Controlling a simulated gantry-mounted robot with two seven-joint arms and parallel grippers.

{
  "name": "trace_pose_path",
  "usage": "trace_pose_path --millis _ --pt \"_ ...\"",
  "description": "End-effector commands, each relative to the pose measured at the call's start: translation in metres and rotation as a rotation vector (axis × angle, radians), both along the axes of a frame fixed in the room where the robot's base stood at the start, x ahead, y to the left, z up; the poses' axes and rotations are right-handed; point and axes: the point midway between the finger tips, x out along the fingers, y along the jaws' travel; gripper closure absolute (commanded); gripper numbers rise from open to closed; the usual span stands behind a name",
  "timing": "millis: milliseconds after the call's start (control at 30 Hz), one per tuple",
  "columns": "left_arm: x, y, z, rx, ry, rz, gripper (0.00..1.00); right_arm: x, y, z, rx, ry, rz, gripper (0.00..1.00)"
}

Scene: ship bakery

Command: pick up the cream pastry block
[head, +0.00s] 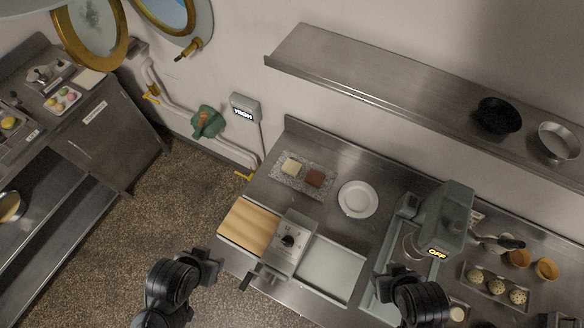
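The cream pastry block (291,167) lies on a patterned grey tray (301,188) near the back left of the steel counter. A brown block (315,179) sits just right of it on the same tray, with a small gap between them. My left gripper (207,264) is at the counter's front left, beside the wooden board and well short of the cream block. My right gripper (398,284) is in front of the grey mixer, far from the block. The fingers of both are too dark and small to show their opening. Nothing covers the cream block.
A wooden board (250,226), a grey machine with a knob (290,243) and a pale sheet (332,269) lie in front of the tray. A white plate (358,199) is right of it. A steel shelf (400,85) overhangs behind; the mixer (446,218) stands right.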

Motion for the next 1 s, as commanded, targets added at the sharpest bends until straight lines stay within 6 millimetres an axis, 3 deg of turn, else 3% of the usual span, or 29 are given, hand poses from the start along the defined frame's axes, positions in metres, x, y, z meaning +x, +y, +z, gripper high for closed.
trace_pose_path --millis 367,767,1000 --pt "0.0000 0.0000 0.0000 0.000 0.000 0.000 0.57 0.0000 0.0000 0.0000 0.000 0.000 0.000 0.57" --pt "0.0000 0.0000 0.0000 0.000 0.000 0.000 0.00 0.0000 0.0001 0.0000 0.000 0.000 0.000 0.57" --pt "-0.0002 0.0001 -0.0004 0.002 0.001 -0.005 0.00 -0.0001 0.0001 0.0000 0.000 0.000 0.000 0.57"
